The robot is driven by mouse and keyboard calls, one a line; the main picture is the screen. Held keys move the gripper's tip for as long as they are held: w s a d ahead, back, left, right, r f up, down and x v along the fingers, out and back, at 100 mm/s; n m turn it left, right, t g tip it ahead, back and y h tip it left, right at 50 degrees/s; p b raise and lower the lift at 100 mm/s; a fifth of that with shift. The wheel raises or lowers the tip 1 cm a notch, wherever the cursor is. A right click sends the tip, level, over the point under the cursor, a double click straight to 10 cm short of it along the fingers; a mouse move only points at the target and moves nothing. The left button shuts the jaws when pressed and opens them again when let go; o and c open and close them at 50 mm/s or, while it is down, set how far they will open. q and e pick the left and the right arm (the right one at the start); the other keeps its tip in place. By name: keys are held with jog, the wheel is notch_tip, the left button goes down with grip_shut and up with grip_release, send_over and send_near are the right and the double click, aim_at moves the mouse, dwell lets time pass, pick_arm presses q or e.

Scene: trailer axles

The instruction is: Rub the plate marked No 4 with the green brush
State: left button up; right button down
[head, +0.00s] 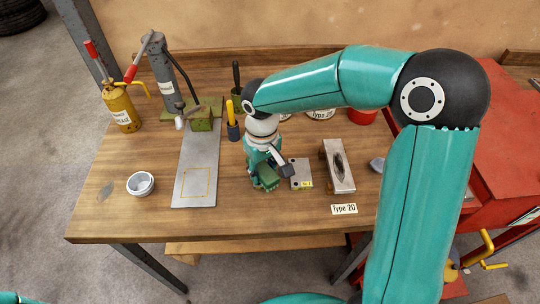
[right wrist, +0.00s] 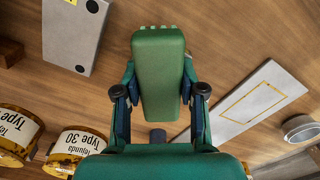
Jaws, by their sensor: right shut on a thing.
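My right gripper (head: 264,163) is shut on the green brush (head: 268,177), a green block, over the middle of the workbench. In the right wrist view the two fingers (right wrist: 160,92) press on both sides of the brush (right wrist: 158,65). A small grey plate (head: 300,170) with a yellow mark lies just right of the brush in the head view. It also shows at upper left in the right wrist view (right wrist: 75,38); the mark is too small to read fully. The brush and this plate are apart in the right wrist view. My left gripper is out of view.
A long grey plate (head: 195,165) with a yellow outline lies left of the gripper. Labelled tins (right wrist: 78,143) stand behind.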

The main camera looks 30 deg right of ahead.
jog(key=shift+s+a, duration=0.2)
jog(key=shift+s, duration=0.35)
notch_tip(320, 180, up, 3)
jog(key=shift+s+r+p, duration=0.1)
jog(key=shift+p, duration=0.75)
jog(key=shift+w+r+p, duration=0.2)
jog(key=shift+r+p, duration=0.3)
jog(key=shift+p, duration=0.05)
jog(key=shift+s+d+r+p, duration=0.1)
jog(key=shift+s+r+p, duration=0.1)
jog(key=shift+r+p, duration=0.55)
notch_tip(320, 180, up, 2)
jog(key=shift+w+r+p, duration=0.1)
jog(key=shift+p, duration=0.5)
jog(key=shift+r, duration=0.2)
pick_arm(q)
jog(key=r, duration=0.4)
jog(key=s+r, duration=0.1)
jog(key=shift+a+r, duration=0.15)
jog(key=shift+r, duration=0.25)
pick_arm(e)
jog(key=shift+f, duration=0.1)
